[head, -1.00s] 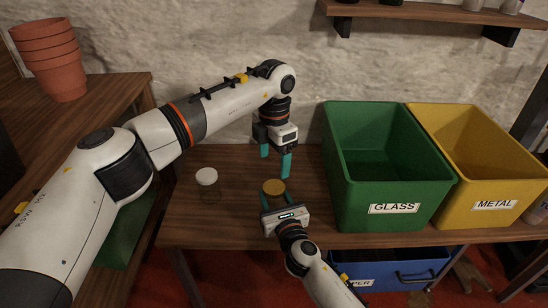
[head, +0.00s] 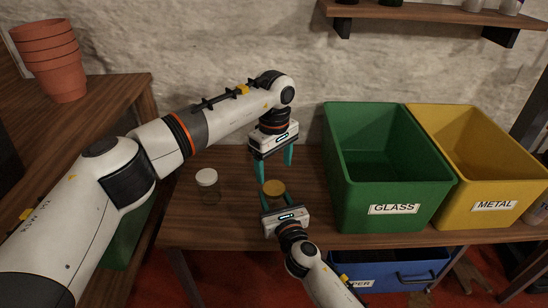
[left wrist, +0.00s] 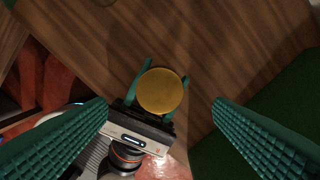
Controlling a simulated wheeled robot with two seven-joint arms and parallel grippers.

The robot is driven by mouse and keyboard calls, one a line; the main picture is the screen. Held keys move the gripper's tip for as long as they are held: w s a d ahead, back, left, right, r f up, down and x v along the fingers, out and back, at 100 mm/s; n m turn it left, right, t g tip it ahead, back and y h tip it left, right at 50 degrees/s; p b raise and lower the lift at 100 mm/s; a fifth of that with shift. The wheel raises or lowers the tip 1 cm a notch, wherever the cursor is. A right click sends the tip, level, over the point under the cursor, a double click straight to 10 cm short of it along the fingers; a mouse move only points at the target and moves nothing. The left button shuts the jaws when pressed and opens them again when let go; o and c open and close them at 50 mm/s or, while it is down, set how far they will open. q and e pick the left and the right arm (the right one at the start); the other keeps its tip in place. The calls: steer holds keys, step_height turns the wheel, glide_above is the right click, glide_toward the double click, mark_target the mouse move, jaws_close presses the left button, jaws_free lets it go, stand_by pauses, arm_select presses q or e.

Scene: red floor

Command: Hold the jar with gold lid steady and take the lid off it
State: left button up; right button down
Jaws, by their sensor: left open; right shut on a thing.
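The jar with the gold lid (head: 274,187) stands on the wooden table; its glass body is mostly hidden behind my right gripper. The gold lid also shows from above in the left wrist view (left wrist: 160,91). My right gripper (head: 273,198) is shut on the jar, its teal fingers on either side of it below the lid. My left gripper (head: 274,164) is open and empty, pointing down above the jar. In the left wrist view its two fingers (left wrist: 160,108) are wide apart, with the lid between and below them.
A second jar with a white lid (head: 207,178) stands to the left on the table. A green GLASS bin (head: 395,209) and a yellow METAL bin (head: 494,205) stand to the right. A blue bin (head: 400,272) is below. Stacked terracotta pots (head: 56,70) stand at upper left.

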mark_target(274, 188)
arm_select(q)
step_height(274, 188, down, 6)
stand_by(0.4)
steer(key=c, duration=1)
steer(key=n, duration=2.1)
steer(key=shift+r+n, duration=0.1)
steer(key=shift+n, duration=0.2)
